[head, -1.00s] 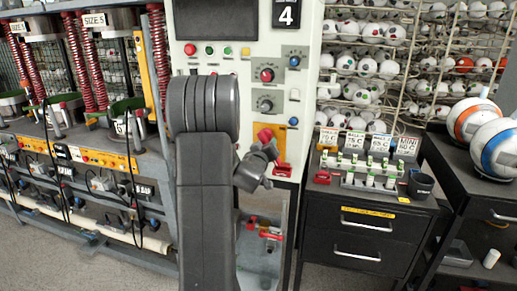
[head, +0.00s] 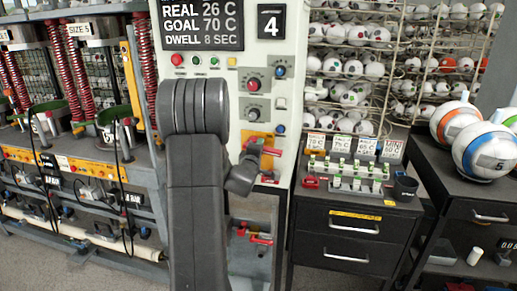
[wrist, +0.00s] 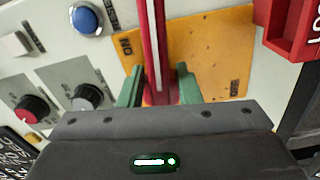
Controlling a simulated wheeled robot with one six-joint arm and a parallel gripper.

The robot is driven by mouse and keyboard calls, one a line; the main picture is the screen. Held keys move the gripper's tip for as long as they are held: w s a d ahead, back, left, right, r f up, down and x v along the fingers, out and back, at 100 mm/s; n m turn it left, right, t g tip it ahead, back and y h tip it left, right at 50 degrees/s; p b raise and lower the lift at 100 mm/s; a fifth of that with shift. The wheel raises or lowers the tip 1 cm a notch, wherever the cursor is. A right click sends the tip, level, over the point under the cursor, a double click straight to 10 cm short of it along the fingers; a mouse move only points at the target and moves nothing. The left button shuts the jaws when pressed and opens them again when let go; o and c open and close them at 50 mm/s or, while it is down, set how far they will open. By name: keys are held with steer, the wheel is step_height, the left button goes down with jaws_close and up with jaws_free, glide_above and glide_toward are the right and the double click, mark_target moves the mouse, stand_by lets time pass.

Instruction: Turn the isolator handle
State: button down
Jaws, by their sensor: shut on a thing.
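The isolator handle (wrist: 157,45) is a red bar with a pale stripe, standing nearly upright in the wrist view across a yellow plate (wrist: 212,55). My gripper (wrist: 158,86) is shut on it, one green finger on each side. In the head view, the handle (head: 271,151) shows as a small red bar pointing right, in front of the yellow plate (head: 263,137) low on the white panel. My gripper (head: 252,153) is at its left end there, partly hidden by my arm. The plate has dark lettering on both sides of the handle.
A red box (wrist: 292,30) sits close to the plate's right in the wrist view. Knobs and a blue button (wrist: 86,19) are at left. In the head view, a black cabinet (head: 355,235) with several levers on top stands right of the panel.

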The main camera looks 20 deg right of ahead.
steer(key=shift+r+n, duration=0.15)
steer(key=shift+n, duration=0.55)
steer(key=c, duration=1.4)
jaws_free()
steer(key=shift+o, duration=0.2)
steer(key=shift+s+a, duration=0.1)
steer(key=b+v, duration=0.2)
steer(key=v, duration=1.1)
steer(key=shift+s+a, duration=0.2)
